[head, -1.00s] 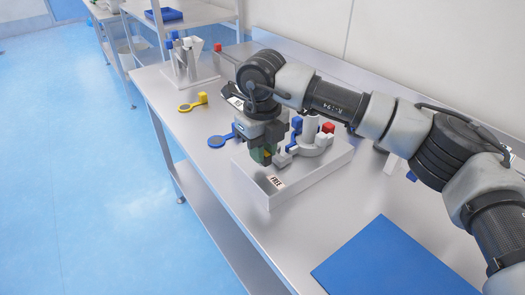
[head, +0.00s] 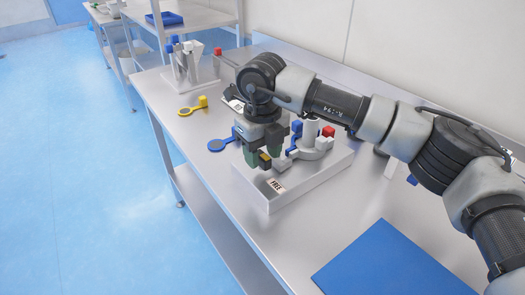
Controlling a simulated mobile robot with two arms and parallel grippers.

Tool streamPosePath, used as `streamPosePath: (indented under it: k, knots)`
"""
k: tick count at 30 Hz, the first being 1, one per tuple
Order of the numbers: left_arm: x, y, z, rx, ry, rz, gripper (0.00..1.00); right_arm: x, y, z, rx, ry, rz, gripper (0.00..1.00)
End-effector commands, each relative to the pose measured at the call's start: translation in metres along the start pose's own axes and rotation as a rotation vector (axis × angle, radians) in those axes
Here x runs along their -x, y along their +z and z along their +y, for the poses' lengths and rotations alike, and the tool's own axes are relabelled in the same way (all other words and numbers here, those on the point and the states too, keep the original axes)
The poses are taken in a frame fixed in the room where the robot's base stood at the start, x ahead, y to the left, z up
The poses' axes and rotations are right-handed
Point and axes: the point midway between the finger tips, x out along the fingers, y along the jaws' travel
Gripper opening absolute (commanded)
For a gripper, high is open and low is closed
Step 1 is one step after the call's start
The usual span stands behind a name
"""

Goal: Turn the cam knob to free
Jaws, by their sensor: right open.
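A pale grey raised fixture base (head: 318,170) stands on the steel bench and carries a white round post (head: 310,132) with blue, red and white blocks around it. Just behind the label is a small dark piece with a yellow face (head: 265,160), which looks like the cam knob. My right gripper (head: 264,158) points down over it, its two dark green fingers apart on either side. I cannot tell whether they touch it. My arm hides part of the fixture. My left gripper is not in view.
A blue-headed tool (head: 220,143) and a yellow one (head: 190,109) lie to the left on the bench. A rack of coloured-top pieces (head: 190,65) stands behind them. A blue mat (head: 385,265) lies at the near right. Bare bench lies between mat and fixture.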

Motion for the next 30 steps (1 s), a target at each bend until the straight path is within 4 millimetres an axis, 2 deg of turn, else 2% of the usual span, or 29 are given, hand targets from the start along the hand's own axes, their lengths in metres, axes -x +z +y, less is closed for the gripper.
streamPosePath:
  k: [4, 7, 15, 21, 30]
  knots:
    - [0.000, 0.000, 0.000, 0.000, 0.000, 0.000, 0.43, 0.003, 0.000, 0.000, 0.001, 0.000, 0.000, 0.47]
    - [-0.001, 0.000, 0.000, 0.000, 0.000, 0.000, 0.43, 0.015, 0.001, 0.000, 0.001, 0.000, -0.002, 0.47]
    - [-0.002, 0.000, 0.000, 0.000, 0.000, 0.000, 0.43, 0.069, 0.001, 0.000, 0.001, -0.001, -0.002, 0.47]
    - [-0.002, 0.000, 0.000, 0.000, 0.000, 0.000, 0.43, 0.099, 0.001, 0.000, -0.001, 0.000, -0.001, 0.47]
    - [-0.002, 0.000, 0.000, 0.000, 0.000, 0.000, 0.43, 0.108, 0.000, 0.000, 0.000, 0.000, 0.000, 0.47]
